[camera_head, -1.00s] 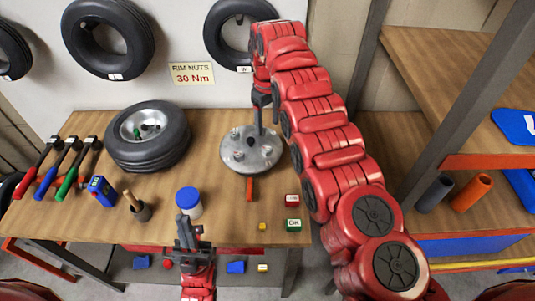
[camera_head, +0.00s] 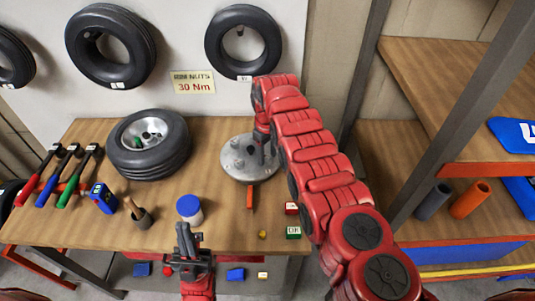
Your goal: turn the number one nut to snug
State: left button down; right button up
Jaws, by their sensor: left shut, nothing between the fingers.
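A round grey metal rim plate (camera_head: 243,172) lies on the bench with several upright nuts or studs on it. I cannot read which one is number one. My right arm reaches over from the right, and its gripper (camera_head: 268,152) points down at the right side of the plate. The fingertips are too small and partly hidden, so I cannot tell if they hold a nut. My left gripper (camera_head: 186,240) is at the bench's front edge, shut and empty, below a white jar with a blue lid (camera_head: 189,208).
A tyre on a rim (camera_head: 150,165) lies left of the plate. Several coloured-handled wrenches (camera_head: 70,178) and a blue device (camera_head: 103,198) are at the left. A red block (camera_head: 291,208) and a green OK block (camera_head: 293,232) lie near my right arm. A sign reads 30 Nm (camera_head: 193,85).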

grip_shut()
jog(key=shift+f, duration=0.1)
